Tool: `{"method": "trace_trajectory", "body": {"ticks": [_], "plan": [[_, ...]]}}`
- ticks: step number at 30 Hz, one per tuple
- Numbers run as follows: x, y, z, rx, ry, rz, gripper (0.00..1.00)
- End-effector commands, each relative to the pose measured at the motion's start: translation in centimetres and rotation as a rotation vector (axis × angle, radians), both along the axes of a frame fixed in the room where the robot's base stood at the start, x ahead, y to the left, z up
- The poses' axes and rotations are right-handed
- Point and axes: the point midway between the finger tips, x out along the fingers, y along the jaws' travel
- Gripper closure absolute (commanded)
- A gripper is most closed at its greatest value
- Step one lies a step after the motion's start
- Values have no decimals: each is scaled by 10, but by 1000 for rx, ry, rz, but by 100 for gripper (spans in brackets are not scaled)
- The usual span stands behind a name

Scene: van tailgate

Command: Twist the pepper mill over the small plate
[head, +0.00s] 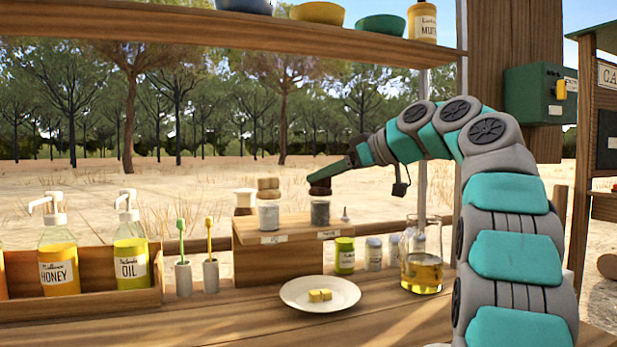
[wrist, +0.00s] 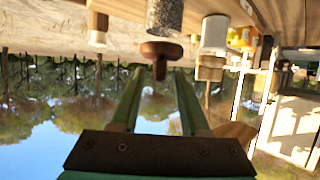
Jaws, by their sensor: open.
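The pepper mill (head: 320,212), a clear body of dark grains under a dark brown knob, stands upright on a wooden box shelf. In the wrist view, which is upside down, its brown knob (wrist: 161,50) lies just beyond and between the fingertips. I cannot tell whether a finger touches the knob. The small plate (head: 293,295) is white, on the counter in front of the box, with yellow cubes (head: 320,295) on it.
A similar mill with pale contents (head: 268,214) and a light wooden top stands close left. A glass jug of yellow liquid (head: 422,272) is right of the plate. Small jars (head: 345,255) stand behind it. Bottles in a wooden tray (head: 90,300) fill the left.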

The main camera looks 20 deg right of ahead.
Motion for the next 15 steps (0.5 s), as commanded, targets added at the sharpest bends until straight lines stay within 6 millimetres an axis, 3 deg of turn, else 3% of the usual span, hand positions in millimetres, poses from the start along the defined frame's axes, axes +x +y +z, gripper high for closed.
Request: {"method": "trace_trajectory", "body": {"ticks": [11, 15], "plan": [[9, -1, -6, 1, 0, 0, 55], [9, -1, -6, 1, 1, -1, 70]]}}
